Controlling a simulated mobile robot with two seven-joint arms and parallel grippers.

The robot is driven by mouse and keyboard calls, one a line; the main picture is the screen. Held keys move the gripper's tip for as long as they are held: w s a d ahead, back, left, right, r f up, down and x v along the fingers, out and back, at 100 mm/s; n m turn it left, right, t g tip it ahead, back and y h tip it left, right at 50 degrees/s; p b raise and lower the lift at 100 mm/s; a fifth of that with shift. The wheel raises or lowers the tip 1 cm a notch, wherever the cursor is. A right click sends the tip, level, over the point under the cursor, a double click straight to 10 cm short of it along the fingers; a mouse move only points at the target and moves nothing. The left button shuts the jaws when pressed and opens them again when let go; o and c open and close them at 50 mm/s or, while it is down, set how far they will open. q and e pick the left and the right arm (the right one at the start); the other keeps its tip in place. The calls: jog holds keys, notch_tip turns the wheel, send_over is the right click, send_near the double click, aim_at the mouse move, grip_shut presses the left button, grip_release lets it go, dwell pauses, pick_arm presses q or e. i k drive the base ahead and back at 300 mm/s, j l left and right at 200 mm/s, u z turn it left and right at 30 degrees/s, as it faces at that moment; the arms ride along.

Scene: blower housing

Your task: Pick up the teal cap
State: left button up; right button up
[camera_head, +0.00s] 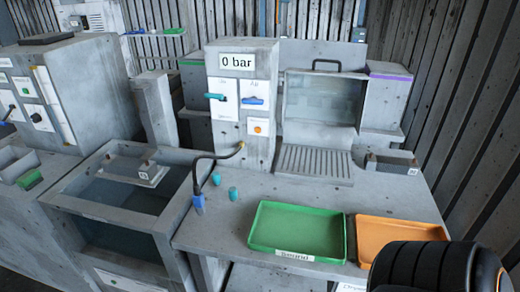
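Two small teal pieces stand on the grey worktop near the tank's right edge. One teal cap (233,193) is nearer the green tray, and the other teal piece (216,178) is just behind it to the left. They are too small for me to tell how they differ. A black hose with a blue end (198,203) hangs beside them on the left. Neither of my grippers shows. A black rounded part with orange rings at the bottom right is probably a link of my own arm.
A green tray (256,233) labelled "Sound" and an orange tray (365,238) lie at the front right of the worktop. A water tank (85,207) is on the left. A "0 bar" panel (241,75) stands behind. The worktop between caps and grille (313,163) is clear.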

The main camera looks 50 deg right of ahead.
aim_at(232, 191)
jog(key=z, duration=1.25)
